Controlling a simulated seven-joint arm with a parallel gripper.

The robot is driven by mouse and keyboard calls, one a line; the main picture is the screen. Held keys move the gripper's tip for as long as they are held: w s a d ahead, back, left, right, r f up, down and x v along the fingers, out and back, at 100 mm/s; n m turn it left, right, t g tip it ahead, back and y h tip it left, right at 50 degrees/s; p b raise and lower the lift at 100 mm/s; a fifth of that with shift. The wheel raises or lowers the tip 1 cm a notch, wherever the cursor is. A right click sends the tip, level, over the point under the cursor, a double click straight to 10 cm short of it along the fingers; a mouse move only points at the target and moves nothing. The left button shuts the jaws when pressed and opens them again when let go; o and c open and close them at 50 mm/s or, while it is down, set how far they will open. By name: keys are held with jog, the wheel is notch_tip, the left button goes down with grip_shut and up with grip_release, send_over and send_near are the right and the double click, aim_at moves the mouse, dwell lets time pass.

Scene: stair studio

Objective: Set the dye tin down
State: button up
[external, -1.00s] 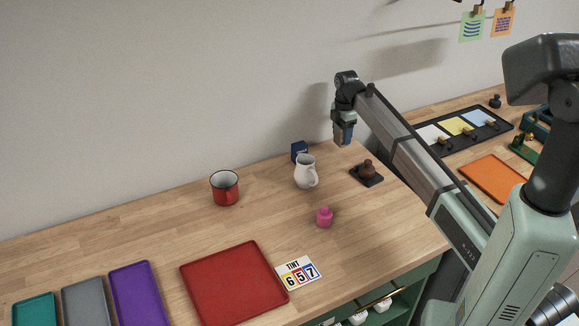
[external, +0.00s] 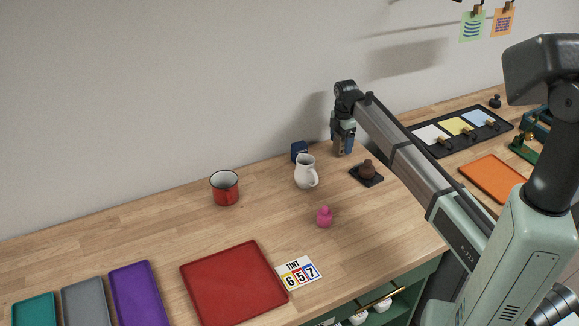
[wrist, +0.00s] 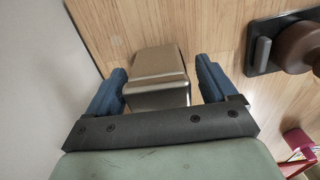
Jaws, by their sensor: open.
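The dye tin (wrist: 158,75) is a metallic, box-shaped tin with rounded edges, seen in the wrist view over the wooden worktop. My gripper (wrist: 160,68) is open, with one blue finger on each side of the tin and a narrow gap showing at the right finger. The tin appears to stand on the worktop, though its base is partly hidden. In the external view my gripper (external: 343,148) is low over the back of the worktop near the wall, and it largely hides the tin there.
A dark blue box (external: 299,151) and white jug (external: 304,172) stand left of my gripper. A brown knobbed object on a black base (external: 367,173) is to its right. A pink pot (external: 324,217), red mug (external: 225,188) and red tray (external: 232,284) are farther off.

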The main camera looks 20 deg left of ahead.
notch_tip(320, 180, up, 12)
jog(key=shift+r, duration=0.15)
dwell(0.7)
